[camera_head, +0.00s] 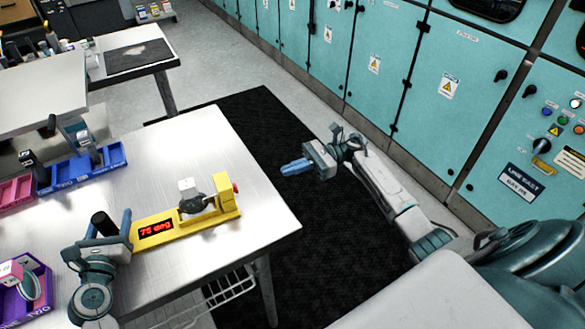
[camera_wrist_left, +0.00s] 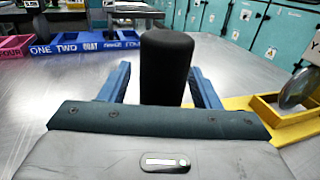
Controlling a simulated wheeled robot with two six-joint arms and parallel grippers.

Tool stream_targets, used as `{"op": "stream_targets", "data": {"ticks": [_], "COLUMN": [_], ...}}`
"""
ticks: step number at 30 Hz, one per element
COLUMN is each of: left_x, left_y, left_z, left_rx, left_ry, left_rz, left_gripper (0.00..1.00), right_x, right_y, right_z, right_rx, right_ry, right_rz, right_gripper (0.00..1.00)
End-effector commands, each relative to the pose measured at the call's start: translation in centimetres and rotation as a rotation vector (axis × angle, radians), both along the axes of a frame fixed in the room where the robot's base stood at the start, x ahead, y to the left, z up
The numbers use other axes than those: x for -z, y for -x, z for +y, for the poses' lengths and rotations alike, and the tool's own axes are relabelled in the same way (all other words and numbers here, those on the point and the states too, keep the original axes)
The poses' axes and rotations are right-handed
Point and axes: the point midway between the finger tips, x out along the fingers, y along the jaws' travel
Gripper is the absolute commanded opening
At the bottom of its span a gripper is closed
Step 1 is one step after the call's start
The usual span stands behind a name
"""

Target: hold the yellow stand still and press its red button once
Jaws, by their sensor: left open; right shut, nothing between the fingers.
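The yellow stand (camera_head: 178,228) lies on the metal table, with a red display reading about "75 deg". Its red button (camera_head: 236,187) is on the upright block at its right end. A dark round part and a white block sit on the stand. A black upright handle (camera_head: 103,223) is at its left end. My left gripper (camera_head: 110,240) is open, its blue fingers on both sides of the handle; the left wrist view shows the handle (camera_wrist_left: 166,68) between them. Contact is unclear. My right gripper (camera_head: 296,167) is shut and empty, beyond the table's right edge, away from the button.
Blue bins (camera_head: 82,170) and a pink bin (camera_head: 16,190) stand at the table's left, and a purple bin (camera_head: 25,290) is at the lower left. Teal cabinets (camera_head: 350,60) line the back right. The table right of the stand is clear.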

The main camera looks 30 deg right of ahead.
Motion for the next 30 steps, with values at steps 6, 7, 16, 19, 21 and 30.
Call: {"op": "stream_targets", "data": {"ticks": [6, 7, 16, 19, 21, 30], "left_x": [-0.1, -0.1, -0.1, -0.1, 0.0, 0.0], "left_y": [1.2, 1.5, 3.7, 4.5, 5.0, 7.3], "left_z": [0.4, 0.5, 1.4, 1.6, 1.8, 2.7], "left_rx": [0.000, 0.000, 0.000, 0.000, 0.000, 0.000], "left_ry": [0.001, 0.000, 0.001, 0.000, 0.000, 0.000], "left_rz": [0.001, 0.001, 0.001, 0.001, 0.001, 0.001], "left_gripper": [0.57, 0.57, 0.57, 0.57, 0.57, 0.57], "right_x": [-0.5, -0.6, -1.3, -1.4, -1.5, -1.9], "right_y": [0.0, 0.0, 0.0, 0.0, 0.0, 0.0], "right_z": [0.0, 0.0, 0.0, 0.0, 0.0, 0.0], "right_rx": [0.000, 0.000, 0.000, 0.000, 0.000, 0.000], "right_ry": [0.000, 0.000, 0.000, 0.000, 0.000, 0.000], "right_rz": [0.000, 0.000, 0.000, 0.000, 0.000, 0.000], "right_gripper": [0.00, 0.00, 0.00, 0.00, 0.00, 0.00]}}
